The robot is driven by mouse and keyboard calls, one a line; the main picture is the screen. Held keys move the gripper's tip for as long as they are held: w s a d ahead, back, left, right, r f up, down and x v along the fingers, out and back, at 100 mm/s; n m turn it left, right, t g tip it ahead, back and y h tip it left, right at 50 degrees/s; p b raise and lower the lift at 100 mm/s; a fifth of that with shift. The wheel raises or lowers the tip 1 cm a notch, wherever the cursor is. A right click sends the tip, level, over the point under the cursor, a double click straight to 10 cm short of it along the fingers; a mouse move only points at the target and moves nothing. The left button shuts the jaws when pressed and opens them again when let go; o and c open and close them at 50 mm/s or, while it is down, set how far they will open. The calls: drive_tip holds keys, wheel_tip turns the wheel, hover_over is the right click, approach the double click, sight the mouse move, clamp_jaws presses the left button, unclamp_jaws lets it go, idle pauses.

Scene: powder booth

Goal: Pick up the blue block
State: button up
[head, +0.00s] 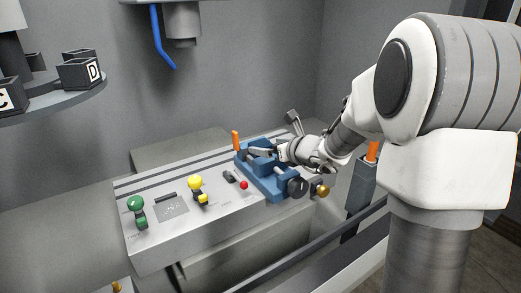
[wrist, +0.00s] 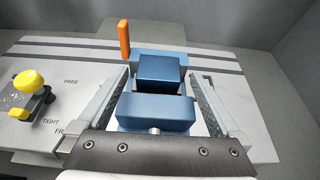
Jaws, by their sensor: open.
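The blue block (wrist: 158,71) is a dark blue cube in the wrist view. It sits in the blue vise (wrist: 155,113), between the front jaw and the lighter blue part behind. Whether the vise jaws press on it, I cannot tell. My gripper (wrist: 160,84) is open, with one finger on each side of the vise's front jaw and the tips reaching beside the block. Gaps show between the fingers and the block. In the head view, my gripper (head: 264,152) is low over the vise (head: 272,183) and partly hides the block.
An orange upright handle (wrist: 124,38) stands just left of the vise's back. A yellow-knobbed lever (head: 195,184) and a green-knobbed lever (head: 136,204) stand on the panel to the left. A round shelf (head: 50,104) with lettered boxes is at upper left.

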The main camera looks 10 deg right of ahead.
sight(261, 144)
drive_tip(key=x, duration=0.4)
drive_tip(key=shift+a, duration=0.1)
drive_tip(key=c, duration=1.5)
clamp_jaws()
drive_tip(key=shift+r, duration=0.15)
